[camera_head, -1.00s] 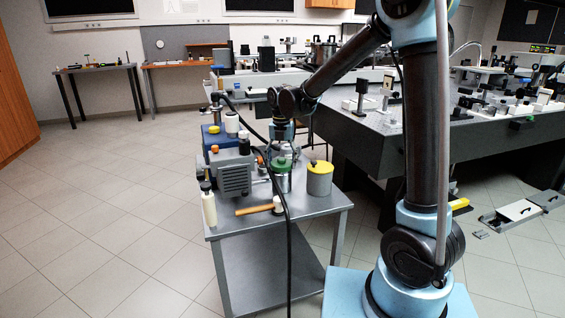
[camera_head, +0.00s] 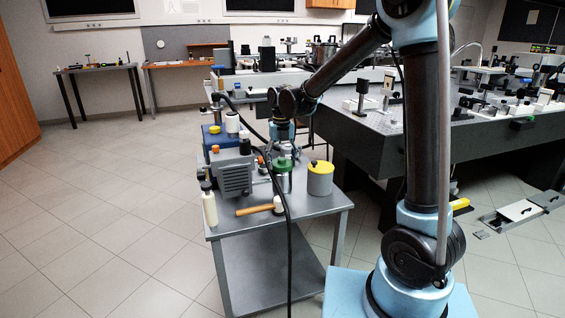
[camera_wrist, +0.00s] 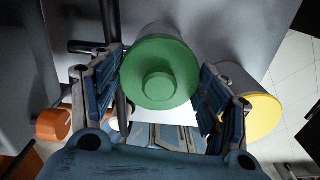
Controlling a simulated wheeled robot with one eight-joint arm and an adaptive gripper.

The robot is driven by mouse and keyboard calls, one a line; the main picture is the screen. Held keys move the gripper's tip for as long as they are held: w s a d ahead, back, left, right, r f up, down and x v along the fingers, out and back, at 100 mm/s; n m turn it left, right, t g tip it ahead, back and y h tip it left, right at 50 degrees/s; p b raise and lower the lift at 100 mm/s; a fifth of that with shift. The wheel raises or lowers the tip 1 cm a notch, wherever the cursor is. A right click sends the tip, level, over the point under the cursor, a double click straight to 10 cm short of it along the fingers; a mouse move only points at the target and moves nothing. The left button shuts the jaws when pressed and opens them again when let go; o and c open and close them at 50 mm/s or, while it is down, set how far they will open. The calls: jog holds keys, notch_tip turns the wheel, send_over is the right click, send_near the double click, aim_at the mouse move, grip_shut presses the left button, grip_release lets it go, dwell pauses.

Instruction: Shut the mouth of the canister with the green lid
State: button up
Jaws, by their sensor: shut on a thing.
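The green lid (camera_wrist: 158,73), round with a raised knob, lies between the two fingers of my gripper (camera_wrist: 160,92) in the wrist view. The fingers are shut on its sides. The grey metal canister (camera_head: 283,184) stands on the cart, and the green lid (camera_head: 284,163) shows at its top in the head view. In the wrist view the canister's grey side (camera_wrist: 158,32) shows behind the lid. The lid hides the mouth, and I cannot tell whether it is fully seated. My gripper (camera_head: 283,150) points down above the canister in the head view.
A grey pot with a yellow lid (camera_head: 320,179) stands close to the right of the canister. A grey pump (camera_head: 235,174) is at left, with a mallet (camera_head: 258,209) and white bottle (camera_head: 209,208) in front. A black cable (camera_head: 288,240) hangs before the cart (camera_head: 300,222).

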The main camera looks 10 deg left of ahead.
dwell(0.4)
jog(key=m, duration=0.5)
jog(key=shift+w, duration=0.1)
jog(key=shift+m, duration=0.3)
jog(key=m, duration=0.4)
jog(key=shift+f, duration=0.1)
jog(key=shift+m, duration=1.7)
jog(key=shift+c, duration=0.7)
jog(key=shift+m, duration=0.8)
